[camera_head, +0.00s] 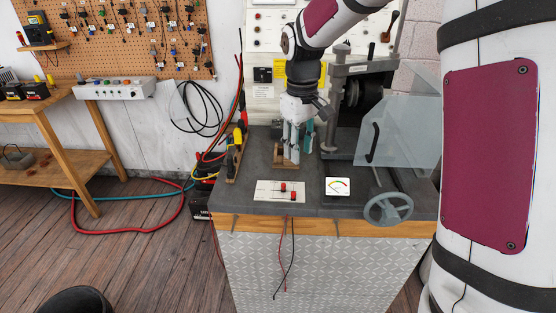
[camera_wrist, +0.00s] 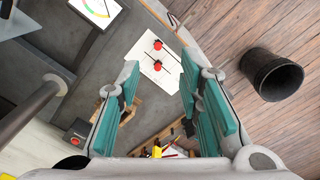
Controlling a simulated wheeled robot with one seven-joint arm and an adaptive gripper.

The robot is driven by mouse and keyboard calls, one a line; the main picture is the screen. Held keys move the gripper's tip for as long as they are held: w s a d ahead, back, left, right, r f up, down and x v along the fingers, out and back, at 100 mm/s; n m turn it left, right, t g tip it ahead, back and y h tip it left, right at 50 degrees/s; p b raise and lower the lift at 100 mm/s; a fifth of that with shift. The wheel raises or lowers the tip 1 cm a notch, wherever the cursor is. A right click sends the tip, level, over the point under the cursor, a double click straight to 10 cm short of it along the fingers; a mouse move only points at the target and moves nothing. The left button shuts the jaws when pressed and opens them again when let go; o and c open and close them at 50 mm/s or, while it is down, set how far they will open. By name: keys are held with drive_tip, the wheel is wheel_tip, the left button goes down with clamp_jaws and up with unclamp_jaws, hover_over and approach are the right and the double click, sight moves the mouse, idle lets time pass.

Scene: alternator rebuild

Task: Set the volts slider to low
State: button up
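A white panel with two red-knobbed sliders (camera_head: 262,190) lies near the front edge of the grey bench. The knobs sit at different positions along their slots; labels are too small to read, so I cannot tell which is volts. In the wrist view the panel (camera_wrist: 146,65) shows beyond the fingertips, with an upper knob (camera_wrist: 157,45) and a lower knob (camera_wrist: 157,65). My gripper (camera_head: 292,152) points down over the bench behind the panel, apart from it. In the wrist view my gripper (camera_wrist: 160,75) has its teal-padded fingers spread, with nothing between them.
A meter (camera_head: 338,186) sits right of the panel. A handwheel (camera_head: 388,208) and a clear guard (camera_head: 410,130) stand farther right. A wooden tool rack (camera_head: 234,165) lies left, and a wooden block (camera_head: 280,160) is close to my gripper. Bench between block and panel is clear.

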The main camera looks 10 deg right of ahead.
sight(293, 193)
drive_tip(key=shift+n, duration=0.3)
drive_tip(key=f, duration=0.5)
drive_tip(key=w+f+p, duration=0.1)
drive_tip(key=f, duration=0.4)
drive_tip(key=w+f+p, duration=0.1)
drive_tip(key=f, duration=0.4)
drive_tip(key=shift+w+a+f, duration=0.1)
drive_tip(key=shift+w+f, duration=0.15)
drive_tip(key=shift+f, duration=0.05)
drive_tip(key=shift+c, duration=0.5)
clamp_jaws()
